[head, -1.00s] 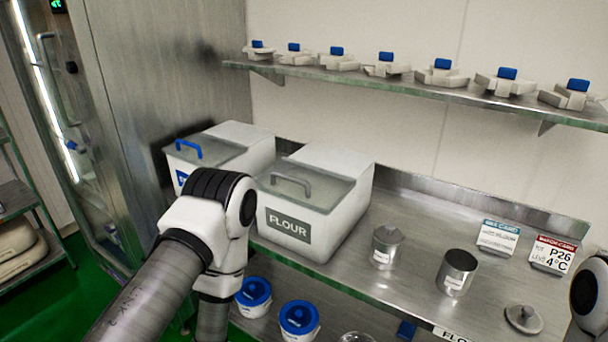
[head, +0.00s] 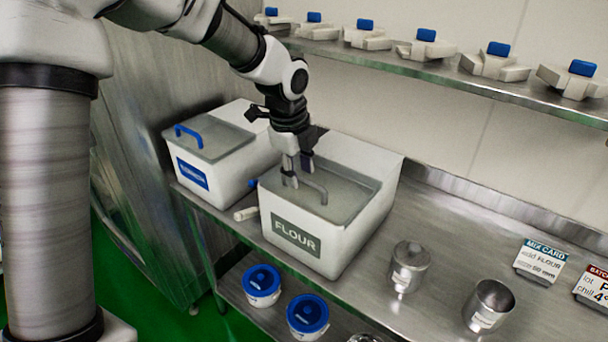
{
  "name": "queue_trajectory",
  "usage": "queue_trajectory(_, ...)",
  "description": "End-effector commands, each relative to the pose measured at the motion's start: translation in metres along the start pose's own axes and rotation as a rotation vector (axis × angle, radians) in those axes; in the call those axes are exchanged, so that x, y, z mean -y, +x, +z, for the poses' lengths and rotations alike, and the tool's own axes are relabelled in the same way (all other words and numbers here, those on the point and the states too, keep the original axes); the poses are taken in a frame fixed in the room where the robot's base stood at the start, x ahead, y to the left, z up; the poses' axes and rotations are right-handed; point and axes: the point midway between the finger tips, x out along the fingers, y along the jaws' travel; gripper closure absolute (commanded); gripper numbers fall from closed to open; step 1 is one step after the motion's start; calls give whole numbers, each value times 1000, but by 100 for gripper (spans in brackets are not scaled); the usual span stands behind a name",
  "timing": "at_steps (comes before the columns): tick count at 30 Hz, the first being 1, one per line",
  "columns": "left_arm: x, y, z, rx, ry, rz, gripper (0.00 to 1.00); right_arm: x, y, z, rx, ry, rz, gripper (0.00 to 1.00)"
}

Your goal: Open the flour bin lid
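The flour bin (head: 345,244) is a white box with a grey FLOUR label, standing on the steel counter. Its grey see-through lid (head: 345,192) lies closed over the sloping top. The lid's grey handle (head: 318,187) is an arch on its front part. My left gripper (head: 298,175) points down at the handle's left end from above. Its two fingers look apart, one on the near side and one on the far side; I cannot tell if they touch the handle. My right gripper is out of view.
A second white bin (head: 228,187) with a blue handle and label stands close on the left. A small white-handled tool (head: 245,213) lies between the bins. Metal canisters (head: 409,266) stand to the right. A shelf (head: 430,70) with several blue-topped parts runs above.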

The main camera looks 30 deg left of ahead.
Motion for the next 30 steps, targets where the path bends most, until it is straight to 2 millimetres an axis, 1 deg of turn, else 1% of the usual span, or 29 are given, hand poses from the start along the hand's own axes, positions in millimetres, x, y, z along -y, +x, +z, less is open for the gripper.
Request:
queue_trajectory(1, -1, 8, 0, -1, 0, 4, 61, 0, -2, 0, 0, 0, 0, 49)
queue_trajectory(3, 0, 19, 0, 0, -1, 3, 61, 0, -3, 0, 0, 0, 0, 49)
queue_trajectory(6, -1, 27, 0, 0, -1, 2, 61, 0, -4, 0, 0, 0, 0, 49)
queue_trajectory(13, -1, 30, 0, -1, -2, 3, 61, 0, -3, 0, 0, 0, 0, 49)
queue_trajectory(14, -1, 30, 0, -1, -2, 3, 67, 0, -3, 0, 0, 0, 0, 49)
queue_trajectory(15, -1, 30, 0, -1, -2, 4, 81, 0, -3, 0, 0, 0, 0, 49)
queue_trajectory(16, -1, 30, 0, -1, -2, 4, 92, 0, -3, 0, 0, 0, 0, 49)
queue_trajectory(17, -2, 30, 0, -1, -2, 4, 100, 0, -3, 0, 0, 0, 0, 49)
queue_trajectory(26, -4, 33, -1, -2, -2, 11, 100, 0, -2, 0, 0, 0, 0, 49)
queue_trajectory(27, -4, 33, -1, -3, -2, 11, 92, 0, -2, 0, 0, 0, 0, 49)
queue_trajectory(30, -4, 33, -1, -3, -2, 13, 61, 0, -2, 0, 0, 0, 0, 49)
